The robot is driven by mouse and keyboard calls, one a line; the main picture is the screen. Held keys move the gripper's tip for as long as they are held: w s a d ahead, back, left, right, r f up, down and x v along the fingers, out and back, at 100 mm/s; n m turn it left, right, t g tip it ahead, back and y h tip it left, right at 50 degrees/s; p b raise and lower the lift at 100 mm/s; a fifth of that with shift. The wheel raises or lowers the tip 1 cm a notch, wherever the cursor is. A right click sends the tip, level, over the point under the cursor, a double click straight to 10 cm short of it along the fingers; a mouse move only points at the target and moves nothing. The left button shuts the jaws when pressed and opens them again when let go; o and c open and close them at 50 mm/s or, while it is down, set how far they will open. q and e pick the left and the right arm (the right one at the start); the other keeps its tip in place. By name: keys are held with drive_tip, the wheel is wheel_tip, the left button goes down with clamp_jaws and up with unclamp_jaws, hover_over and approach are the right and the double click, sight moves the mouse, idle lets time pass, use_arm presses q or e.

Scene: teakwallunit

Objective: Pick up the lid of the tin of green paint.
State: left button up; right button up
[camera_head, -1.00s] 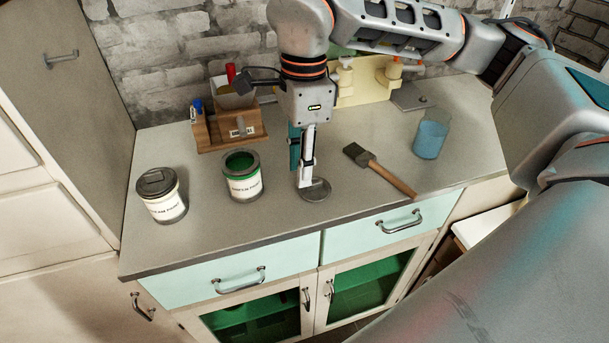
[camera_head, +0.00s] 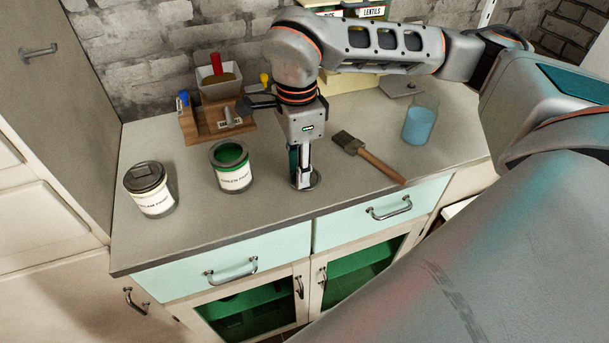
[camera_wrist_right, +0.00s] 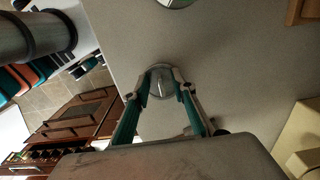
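The round grey metal lid (camera_head: 316,180) lies flat on the counter to the right of the open tin of green paint (camera_head: 232,178). My right gripper (camera_head: 303,184) points down over the lid and hides much of it in the head view. In the right wrist view the lid (camera_wrist_right: 160,82) shows between the two fingertips of my right gripper (camera_wrist_right: 160,78). The fingers are apart, one on each side of the lid; whether they touch it I cannot tell. A corner of the tin (camera_wrist_right: 174,3) shows at the top edge there. My left gripper is not in view.
A lidded cream paint tin (camera_head: 150,190) stands at the left. A paintbrush (camera_head: 368,158) and a glass of blue liquid (camera_head: 419,122) are to the right. A wooden box (camera_head: 205,128) stands behind. The counter's front edge (camera_head: 290,218) is close to the lid.

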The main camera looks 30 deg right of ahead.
drive_tip(key=shift+c, duration=0.4)
clamp_jaws()
drive_tip(key=shift+r, duration=0.1)
